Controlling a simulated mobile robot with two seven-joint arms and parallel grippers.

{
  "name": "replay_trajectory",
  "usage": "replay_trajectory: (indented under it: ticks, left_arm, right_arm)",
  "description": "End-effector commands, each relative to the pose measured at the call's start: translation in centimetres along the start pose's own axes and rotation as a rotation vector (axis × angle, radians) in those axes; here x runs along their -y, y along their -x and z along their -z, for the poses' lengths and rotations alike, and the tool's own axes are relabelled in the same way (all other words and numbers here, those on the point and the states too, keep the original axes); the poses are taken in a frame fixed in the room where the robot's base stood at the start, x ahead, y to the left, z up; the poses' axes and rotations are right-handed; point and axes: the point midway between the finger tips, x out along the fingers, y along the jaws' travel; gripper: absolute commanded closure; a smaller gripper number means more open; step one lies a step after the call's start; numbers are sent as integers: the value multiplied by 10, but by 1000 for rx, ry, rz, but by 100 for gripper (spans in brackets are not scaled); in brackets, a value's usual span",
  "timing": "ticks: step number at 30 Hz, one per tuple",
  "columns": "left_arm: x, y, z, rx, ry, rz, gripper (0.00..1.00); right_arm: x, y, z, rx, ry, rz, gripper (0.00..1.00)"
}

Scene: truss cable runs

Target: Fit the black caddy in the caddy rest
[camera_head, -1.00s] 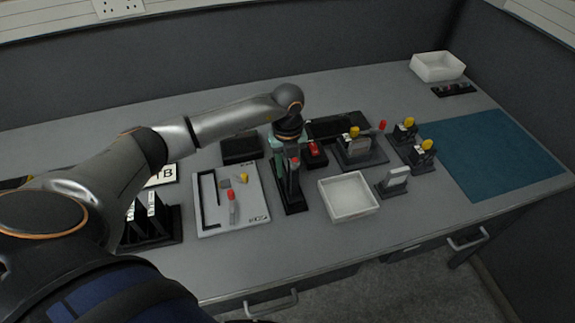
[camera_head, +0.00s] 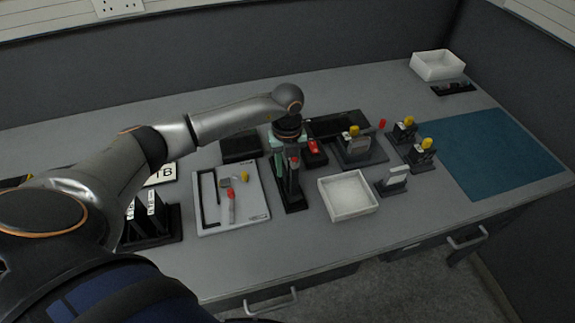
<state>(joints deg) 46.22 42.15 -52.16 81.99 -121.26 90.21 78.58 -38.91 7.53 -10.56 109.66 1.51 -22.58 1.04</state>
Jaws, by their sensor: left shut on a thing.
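My left gripper (camera_head: 284,156) points down over the middle of the table. It is shut on a dark upright thing (camera_head: 292,180), which appears to be the black caddy; the fingers and wrist hide part of it. Its lower end is over or in a narrow black holder (camera_head: 295,208), which looks like the caddy rest. I cannot tell from this view whether the caddy is seated there. My right gripper is not in view.
A white tray (camera_head: 349,212) is close on the right, and a pale board (camera_head: 255,208) with small red- and yellow-tipped parts on the left. Black stands with yellow-tipped parts (camera_head: 422,158) are farther right. A black block (camera_head: 240,161) lies behind the board. The teal mat (camera_head: 490,150) is clear.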

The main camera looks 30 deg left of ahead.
Motion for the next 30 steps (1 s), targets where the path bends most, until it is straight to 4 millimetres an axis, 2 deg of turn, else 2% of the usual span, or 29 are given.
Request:
replay_trajectory:
  ticks: [10, 21, 30]
  left_arm:
    - [0, 0, 0, 1, 0, 1, 100]
    - [0, -11, 0, 1, 0, 1, 100]
    - [0, -11, 0, 1, 0, 1, 100]
  right_arm:
    - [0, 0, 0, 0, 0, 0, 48]
    - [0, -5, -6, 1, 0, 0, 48]
    - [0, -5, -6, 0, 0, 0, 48]
